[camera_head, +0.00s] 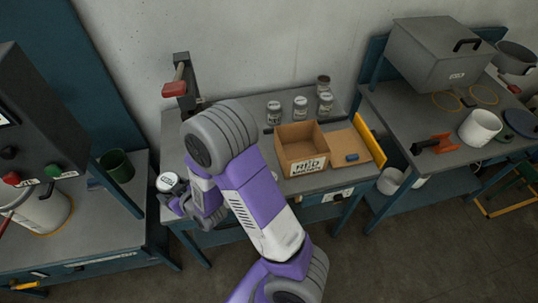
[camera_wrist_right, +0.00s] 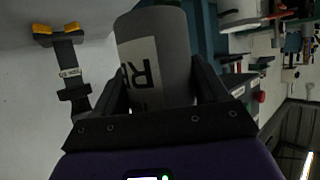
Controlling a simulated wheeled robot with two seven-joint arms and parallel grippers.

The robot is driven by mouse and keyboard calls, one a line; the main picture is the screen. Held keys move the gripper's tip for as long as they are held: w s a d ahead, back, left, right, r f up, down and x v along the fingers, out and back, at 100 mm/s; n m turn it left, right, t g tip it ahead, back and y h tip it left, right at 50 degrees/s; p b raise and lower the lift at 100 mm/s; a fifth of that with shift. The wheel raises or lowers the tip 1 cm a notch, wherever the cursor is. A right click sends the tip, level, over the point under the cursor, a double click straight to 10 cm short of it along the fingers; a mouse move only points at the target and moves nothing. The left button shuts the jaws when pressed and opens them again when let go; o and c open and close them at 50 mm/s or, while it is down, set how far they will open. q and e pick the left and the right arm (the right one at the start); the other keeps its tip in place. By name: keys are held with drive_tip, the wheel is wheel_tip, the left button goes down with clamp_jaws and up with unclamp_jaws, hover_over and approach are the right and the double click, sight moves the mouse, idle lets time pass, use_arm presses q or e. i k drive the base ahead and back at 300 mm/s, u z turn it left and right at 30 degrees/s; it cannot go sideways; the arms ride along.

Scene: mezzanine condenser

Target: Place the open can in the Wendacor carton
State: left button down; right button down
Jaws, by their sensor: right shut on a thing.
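My right gripper (camera_head: 184,202) is shut on a grey can (camera_head: 167,181) with a pale label. It holds the can near the left front of the middle table. In the right wrist view the can (camera_wrist_right: 168,45) sits between the two fingers, and part of its label shows large dark letters. Whether its end is open is unclear. An open-topped brown carton (camera_head: 303,166) stands to the right on the same table, apart from the gripper. The second line of its front label is too small to read surely. My left gripper is out of view.
Several cans (camera_head: 300,106) stand behind the carton. A flat brown board (camera_head: 347,145) with a small blue item lies to its right. A red-handled press (camera_head: 174,88) stands at the back left. My right arm hides part of the table.

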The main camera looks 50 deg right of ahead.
sight(300, 149)
drive_tip(key=u, duration=1.15)
drive_tip(key=k, duration=1.35)
drive_tip(key=z, duration=1.9)
